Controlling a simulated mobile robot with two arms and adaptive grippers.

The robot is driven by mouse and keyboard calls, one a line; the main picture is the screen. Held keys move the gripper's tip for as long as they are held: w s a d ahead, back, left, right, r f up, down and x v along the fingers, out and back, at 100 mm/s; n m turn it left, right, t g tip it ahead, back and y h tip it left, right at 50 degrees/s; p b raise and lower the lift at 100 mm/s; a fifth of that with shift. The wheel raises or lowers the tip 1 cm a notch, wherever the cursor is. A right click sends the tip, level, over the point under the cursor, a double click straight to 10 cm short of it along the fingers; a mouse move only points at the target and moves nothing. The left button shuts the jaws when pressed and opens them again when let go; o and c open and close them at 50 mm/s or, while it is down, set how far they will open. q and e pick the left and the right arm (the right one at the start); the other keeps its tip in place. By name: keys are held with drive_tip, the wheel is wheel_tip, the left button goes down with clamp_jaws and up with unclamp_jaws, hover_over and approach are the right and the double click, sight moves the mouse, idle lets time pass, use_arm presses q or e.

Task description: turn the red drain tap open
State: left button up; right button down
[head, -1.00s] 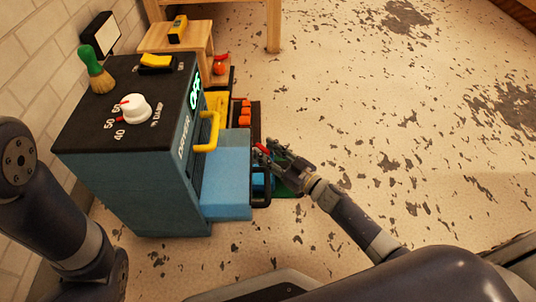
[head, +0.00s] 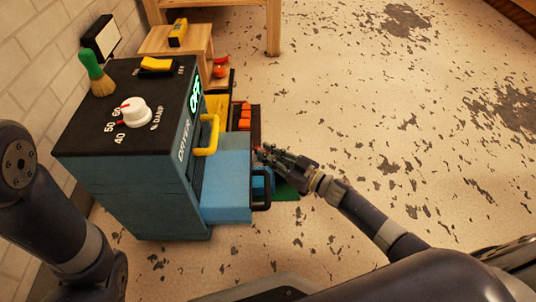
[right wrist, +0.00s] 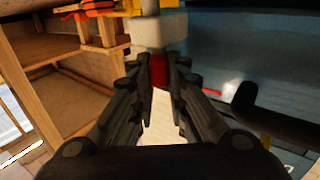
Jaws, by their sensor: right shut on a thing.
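My right gripper (head: 266,157) is beside the blue dryer (head: 140,190), just beyond the dark handle of its pulled-out drawer. In the right wrist view its two fingers (right wrist: 158,88) are shut on the red drain tap (right wrist: 158,70), just below a pale block-like part (right wrist: 160,32). In the head view the tap is mostly hidden by the fingertips. I cannot tell how far the tap is turned. My left arm shows at the left edge of the head view, but its gripper is out of view.
The light blue drawer (head: 226,185) with its dark handle (head: 262,190) sticks out next to my right gripper. A yellow handle (head: 209,136) is above it. The dryer's display (head: 195,92) reads OFF. A wooden bench (head: 200,42) stands behind. The floor to the right is clear.

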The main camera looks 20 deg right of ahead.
drive_tip(key=shift+w+d+f+n+g+y+b, duration=0.15)
drive_tip(key=shift+n+g+y+b, duration=0.1)
drive_tip(key=shift+n+g+y, duration=0.25)
drive_tip(key=shift+w+d+r+n+g+y+b, duration=0.1)
drive_tip(key=shift+n+g+y+b, duration=0.1)
drive_tip(key=shift+n+g+y, duration=0.3)
drive_tip(key=n+g+y+b, duration=0.1)
drive_tip(key=g, duration=0.1)
drive_tip(key=n+g+y+b, duration=0.1)
drive_tip(key=n+g+b, duration=0.1)
drive_tip(key=n+g+y+b, duration=0.1)
drive_tip(key=g+y+b, duration=0.1)
drive_tip(key=shift+w+d+n+g, duration=0.2)
drive_tip(key=shift+w+n+g, duration=0.1)
drive_tip(key=shift+w+n, duration=0.1)
drive_tip(key=shift+n+g+y, duration=0.3)
drive_tip(key=shift+n+g, duration=0.1)
drive_tip(key=shift+g, duration=0.2)
drive_tip(key=c, duration=1.6)
unclamp_jaws()
drive_tip(key=shift+o, duration=0.2)
drive_tip(key=shift+d, duration=0.1)
